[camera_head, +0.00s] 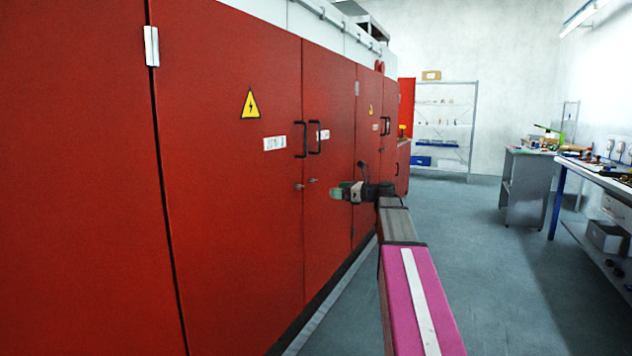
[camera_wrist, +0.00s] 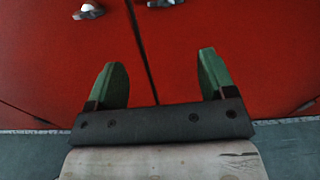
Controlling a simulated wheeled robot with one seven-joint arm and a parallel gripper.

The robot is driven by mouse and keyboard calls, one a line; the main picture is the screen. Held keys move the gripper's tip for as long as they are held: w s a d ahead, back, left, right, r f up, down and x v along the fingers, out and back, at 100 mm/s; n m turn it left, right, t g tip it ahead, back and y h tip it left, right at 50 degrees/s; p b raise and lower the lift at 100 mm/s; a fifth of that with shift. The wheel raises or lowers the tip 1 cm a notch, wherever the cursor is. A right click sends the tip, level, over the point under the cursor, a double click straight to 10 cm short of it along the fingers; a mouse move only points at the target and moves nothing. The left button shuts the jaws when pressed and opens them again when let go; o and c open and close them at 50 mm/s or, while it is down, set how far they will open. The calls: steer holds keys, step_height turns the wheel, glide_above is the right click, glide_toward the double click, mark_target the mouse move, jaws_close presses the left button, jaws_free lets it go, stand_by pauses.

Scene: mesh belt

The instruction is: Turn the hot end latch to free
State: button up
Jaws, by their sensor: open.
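Two small metal latches sit on the red double doors, side by side at the seam, below the black handles. In the head view the left latch (camera_head: 299,187) and right latch (camera_head: 312,180) are small. In the wrist view the left latch (camera_wrist: 89,11) and right latch (camera_wrist: 163,3) show at the top edge, the right one partly cut off. I cannot read which is the hot end latch. My gripper (camera_head: 337,192) is in front of the doors. Its green fingers (camera_wrist: 162,75) are spread and empty, with bare red door between them, apart from both latches.
The red cabinet row (camera_head: 230,210) fills the left, with black handles (camera_head: 308,138), white labels (camera_head: 274,143) and a yellow warning sign (camera_head: 250,104). Free floor (camera_head: 490,250) lies to the right. A grey bench (camera_head: 527,188) and a workbench stand there; shelving (camera_head: 444,125) is at the back.

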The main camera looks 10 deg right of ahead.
mark_target(313, 180)
steer(key=w+a+r, duration=0.2)
steer(key=w+a, duration=0.5)
steer(key=a, duration=0.1)
steer(key=shift+m+y, duration=0.3)
steer(key=c, duration=0.9)
